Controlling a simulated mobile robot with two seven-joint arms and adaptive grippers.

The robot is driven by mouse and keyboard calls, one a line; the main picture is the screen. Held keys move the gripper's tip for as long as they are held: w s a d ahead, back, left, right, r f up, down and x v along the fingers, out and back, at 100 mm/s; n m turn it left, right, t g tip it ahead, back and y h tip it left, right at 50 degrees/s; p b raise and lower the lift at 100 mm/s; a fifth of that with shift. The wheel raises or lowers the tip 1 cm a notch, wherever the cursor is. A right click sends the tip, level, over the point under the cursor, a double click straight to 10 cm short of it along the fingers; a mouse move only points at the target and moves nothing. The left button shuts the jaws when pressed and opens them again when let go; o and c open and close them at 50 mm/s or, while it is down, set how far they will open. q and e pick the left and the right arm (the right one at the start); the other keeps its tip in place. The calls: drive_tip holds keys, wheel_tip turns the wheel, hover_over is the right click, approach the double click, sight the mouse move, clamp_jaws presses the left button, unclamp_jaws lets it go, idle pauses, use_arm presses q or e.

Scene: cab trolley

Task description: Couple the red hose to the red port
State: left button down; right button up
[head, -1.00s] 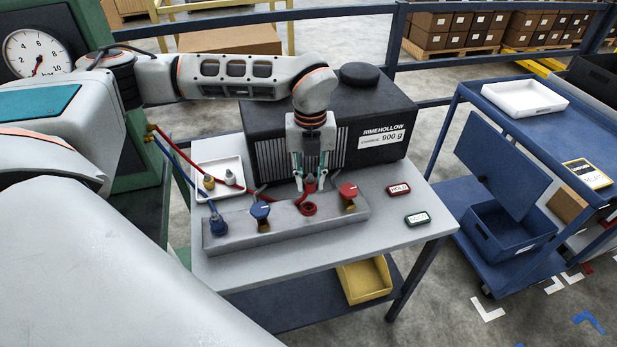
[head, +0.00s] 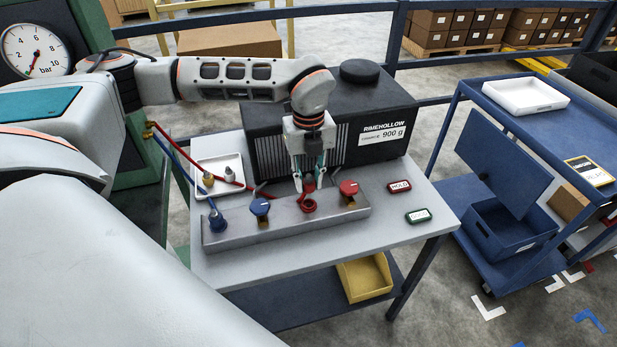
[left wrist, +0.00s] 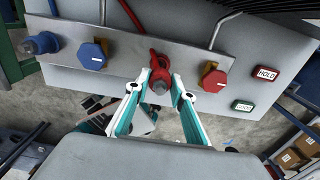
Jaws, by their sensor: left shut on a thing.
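The red hose (head: 190,160) runs from the green gauge stand past the white tray towards the block. My left gripper (head: 308,184) points down over the grey block and is shut on the hose's red end, which also shows between the fingertips in the left wrist view (left wrist: 158,88). The red port (head: 308,205) is a red ring on the block, just below the fingertips. In the left wrist view the hose end overlaps the port, and I cannot tell whether they touch. My right gripper is not in view.
The grey block (head: 235,238) carries a blue knob (head: 260,208), a red knob (head: 348,188) and a blue hose end (head: 217,222) at its left. A white tray (head: 222,166) with small fittings and a black box (head: 350,125) stand behind.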

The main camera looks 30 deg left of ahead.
sight(309, 191)
use_arm(q)
wheel_tip(309, 191, down, 3)
drive_tip(key=shift+r+b, duration=0.15)
drive_tip(key=shift+b, duration=0.65)
drive_tip(key=shift+f+b, duration=0.4)
drive_tip(key=shift+f, duration=0.45)
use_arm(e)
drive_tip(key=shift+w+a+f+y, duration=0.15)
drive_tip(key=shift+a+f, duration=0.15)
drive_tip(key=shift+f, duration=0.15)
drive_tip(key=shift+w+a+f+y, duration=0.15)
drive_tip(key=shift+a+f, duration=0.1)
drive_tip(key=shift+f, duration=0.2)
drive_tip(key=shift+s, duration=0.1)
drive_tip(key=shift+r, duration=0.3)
use_arm(q)
drive_tip(key=shift+f, duration=0.5)
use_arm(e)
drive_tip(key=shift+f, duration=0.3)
use_arm(q)
drive_tip(key=c, duration=1.6)
unclamp_jaws()
drive_tip(key=shift+c, duration=0.2)
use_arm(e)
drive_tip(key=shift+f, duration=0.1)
